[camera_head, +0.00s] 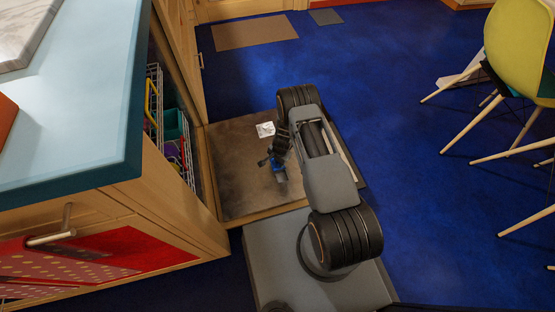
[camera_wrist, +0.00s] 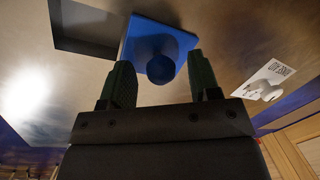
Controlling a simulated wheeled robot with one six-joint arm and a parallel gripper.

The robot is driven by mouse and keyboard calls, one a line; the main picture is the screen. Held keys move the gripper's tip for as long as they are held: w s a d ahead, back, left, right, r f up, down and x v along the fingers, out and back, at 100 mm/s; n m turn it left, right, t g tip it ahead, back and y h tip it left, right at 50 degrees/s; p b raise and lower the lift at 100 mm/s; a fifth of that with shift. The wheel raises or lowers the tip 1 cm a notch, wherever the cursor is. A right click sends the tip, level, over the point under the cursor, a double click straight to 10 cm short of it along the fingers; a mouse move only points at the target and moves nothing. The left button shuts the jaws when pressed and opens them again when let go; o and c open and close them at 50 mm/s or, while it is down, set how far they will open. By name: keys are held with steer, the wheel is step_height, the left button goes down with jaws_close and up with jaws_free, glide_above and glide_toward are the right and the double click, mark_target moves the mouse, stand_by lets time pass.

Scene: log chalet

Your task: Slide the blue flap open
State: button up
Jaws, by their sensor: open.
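The blue flap (camera_wrist: 140,32) is a flat blue plate with a round blue knob (camera_wrist: 160,68) on it. It lies against a brownish panel (camera_head: 237,190). In the wrist view a dark rectangular opening (camera_wrist: 85,22) shows directly left of the flap. My gripper (camera_wrist: 160,62) is open, with one green finger on each side of the knob. I cannot tell whether either finger touches it. In the head view my gripper (camera_head: 282,147) is over the panel, and a small blue part (camera_head: 279,176) shows beside it.
The open cabinet with wire baskets (camera_head: 153,105) and a blue-edged counter (camera_head: 90,120) stand left. Chairs (camera_head: 515,55) stand right; blue floor between is clear.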

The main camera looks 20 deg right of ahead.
step_height(320, 180, up, 13)
steer(key=s+d+p, duration=0.1)
steer(key=p, duration=0.4)
steer(key=shift+s+r, duration=0.2)
steer(key=shift+s, duration=0.1)
